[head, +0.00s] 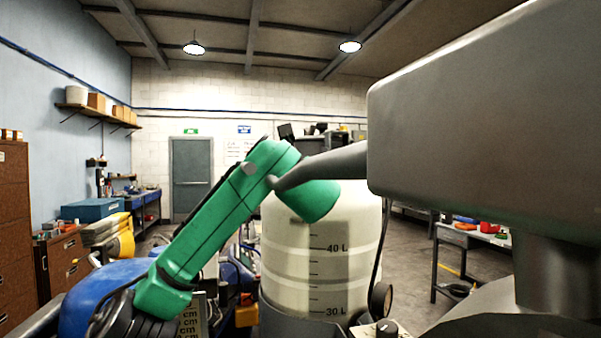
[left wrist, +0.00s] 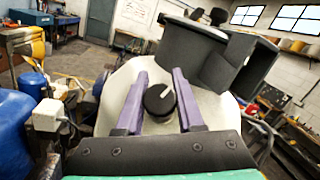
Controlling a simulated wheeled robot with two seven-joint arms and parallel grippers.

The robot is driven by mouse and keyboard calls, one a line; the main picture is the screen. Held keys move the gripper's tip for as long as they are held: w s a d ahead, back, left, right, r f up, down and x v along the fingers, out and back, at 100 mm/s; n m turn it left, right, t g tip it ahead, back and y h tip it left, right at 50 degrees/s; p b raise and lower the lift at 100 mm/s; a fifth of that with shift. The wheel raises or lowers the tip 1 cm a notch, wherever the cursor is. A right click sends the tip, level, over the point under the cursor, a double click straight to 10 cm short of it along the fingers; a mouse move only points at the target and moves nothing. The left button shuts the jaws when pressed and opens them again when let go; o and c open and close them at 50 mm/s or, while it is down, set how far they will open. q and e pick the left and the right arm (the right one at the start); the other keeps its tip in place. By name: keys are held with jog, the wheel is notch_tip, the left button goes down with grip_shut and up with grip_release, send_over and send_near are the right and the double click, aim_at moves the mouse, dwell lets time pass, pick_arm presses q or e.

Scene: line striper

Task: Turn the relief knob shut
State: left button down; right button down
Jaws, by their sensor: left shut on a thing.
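A round black knob (left wrist: 160,101) with a white pointer line shows in the left wrist view. The pointer is angled up and to the right. My left gripper (left wrist: 158,104) is shut on this knob, with one purple finger at each side. In the head view my green left arm rises from the lower left and bends over beside the white tank (head: 320,265). Its fingers are hidden there. A black knob with a white mark (head: 387,328) shows at the head view's bottom edge; I cannot tell if it is the same one. My right gripper is not in view.
A large grey body (head: 480,130) fills the head view's upper right, with a bar reaching left to my arm. Dark grey box shapes (left wrist: 195,50) stand beyond the fingers. A workbench (head: 470,240) is at right. Open floor (left wrist: 85,63) lies toward the door.

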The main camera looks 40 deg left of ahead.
pick_arm(q)
jog(key=shift+s+a+f+n+g+y+b, duration=0.1)
jog(key=shift+n+g+y+b, duration=0.2)
jog(key=shift+n+g, duration=0.4)
jog(key=shift+s+f+n+g+y+b, duration=0.1)
jog(key=shift+n+g+y+b, duration=0.1)
jog(key=shift+n+g+b, duration=0.35)
jog(key=shift+n+g, duration=0.25)
jog(key=shift+n, duration=0.2)
jog(key=c, duration=0.6)
grip_release()
jog(key=shift+c, duration=0.2)
jog(key=shift+o, duration=0.5)
jog(key=shift+w+a, duration=0.1)
jog(key=shift+w, duration=0.1)
jog(key=b+v, duration=0.9)
jog(key=v, duration=0.5)
jog(key=shift+s, duration=0.2)
